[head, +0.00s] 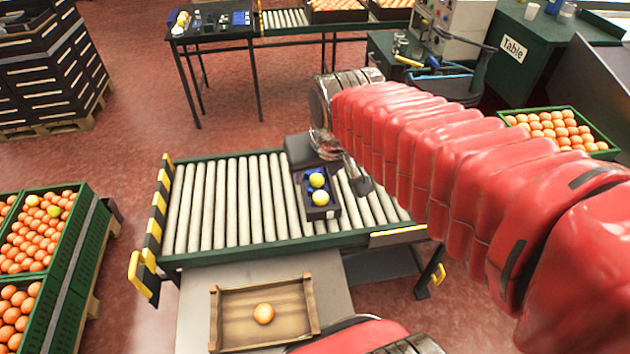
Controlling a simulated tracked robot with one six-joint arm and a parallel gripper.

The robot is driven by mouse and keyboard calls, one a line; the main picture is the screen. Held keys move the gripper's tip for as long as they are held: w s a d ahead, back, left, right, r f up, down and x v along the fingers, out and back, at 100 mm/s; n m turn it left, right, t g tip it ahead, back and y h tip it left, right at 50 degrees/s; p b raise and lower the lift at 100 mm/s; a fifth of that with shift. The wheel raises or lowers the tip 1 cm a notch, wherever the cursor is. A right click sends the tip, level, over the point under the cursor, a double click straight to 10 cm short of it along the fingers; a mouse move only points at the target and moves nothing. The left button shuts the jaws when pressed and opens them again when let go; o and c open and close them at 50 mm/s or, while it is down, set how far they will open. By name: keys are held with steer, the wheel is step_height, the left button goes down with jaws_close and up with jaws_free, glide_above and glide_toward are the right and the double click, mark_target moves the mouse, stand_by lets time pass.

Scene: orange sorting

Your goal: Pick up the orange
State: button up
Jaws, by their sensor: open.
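A single orange (263,313) lies in a shallow wooden crate (215,318) on a grey surface at the bottom of the head view. My gripper (331,167) is open at the end of the red-sleeved arm, well beyond the crate, over the right part of the roller conveyor. It appears above or close to a small dark tray (322,212) with yellow fruits (317,180) and blue parts in it. Nothing shows held between the fingers. The exact height of the gripper over the tray is hard to tell.
The roller conveyor (222,200) has a green frame and yellow-black striped posts. Crates of oranges stand at the left (40,235) and right (555,128). A dark table (215,32) stands behind. The conveyor's left rollers are bare.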

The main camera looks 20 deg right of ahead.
steer(key=w+d+f, duration=0.2)
steer(key=w+f, duration=0.1)
steer(key=w, duration=0.4)
steer(key=m+g, duration=0.1)
steer(key=m, duration=0.1)
glide_above(317, 178)
steer(key=s+a, duration=0.1)
steer(key=s, duration=0.4)
step_height(317, 178, down, 22)
steer(key=shift+h, duration=0.4)
steer(key=shift+a+f, duration=0.1)
steer(key=shift+f, duration=0.1)
steer(key=shift+x, duration=4.25)
steer(key=shift+w, duration=0.1)
steer(key=shift+x, duration=2.55)
